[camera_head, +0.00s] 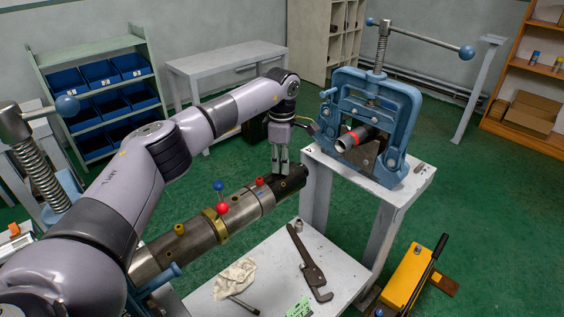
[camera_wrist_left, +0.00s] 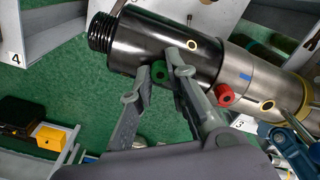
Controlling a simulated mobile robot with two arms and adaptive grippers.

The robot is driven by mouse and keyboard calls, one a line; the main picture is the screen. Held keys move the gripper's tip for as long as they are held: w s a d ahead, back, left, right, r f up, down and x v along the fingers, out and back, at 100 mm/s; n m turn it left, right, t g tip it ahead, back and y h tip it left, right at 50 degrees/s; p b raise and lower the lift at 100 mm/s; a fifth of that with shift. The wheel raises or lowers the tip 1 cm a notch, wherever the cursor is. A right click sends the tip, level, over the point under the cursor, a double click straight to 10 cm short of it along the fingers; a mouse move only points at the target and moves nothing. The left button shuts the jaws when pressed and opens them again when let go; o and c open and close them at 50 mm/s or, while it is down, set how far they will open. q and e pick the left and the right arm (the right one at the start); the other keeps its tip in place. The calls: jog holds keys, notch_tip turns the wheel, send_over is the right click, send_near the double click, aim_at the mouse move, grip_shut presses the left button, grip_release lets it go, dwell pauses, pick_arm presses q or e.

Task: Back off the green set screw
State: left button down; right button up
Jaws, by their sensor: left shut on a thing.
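My left gripper (camera_head: 280,170) reaches down at the far end of the long dark pipe (camera_head: 173,247). In the left wrist view, the fingers of my left gripper (camera_wrist_left: 158,69) are on either side of the small green set screw (camera_wrist_left: 159,71), shut on it. The screw sits in the side of the black pipe section (camera_wrist_left: 150,47), near the threaded end. In the head view the green screw is hidden by the fingers. My right gripper is not in view.
A red screw (camera_wrist_left: 225,95) sits close beside one finger. A blue vise (camera_head: 375,120) stands on a white bench just beyond the pipe end.

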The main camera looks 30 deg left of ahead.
pick_arm(q)
jog(key=shift+n, duration=0.3)
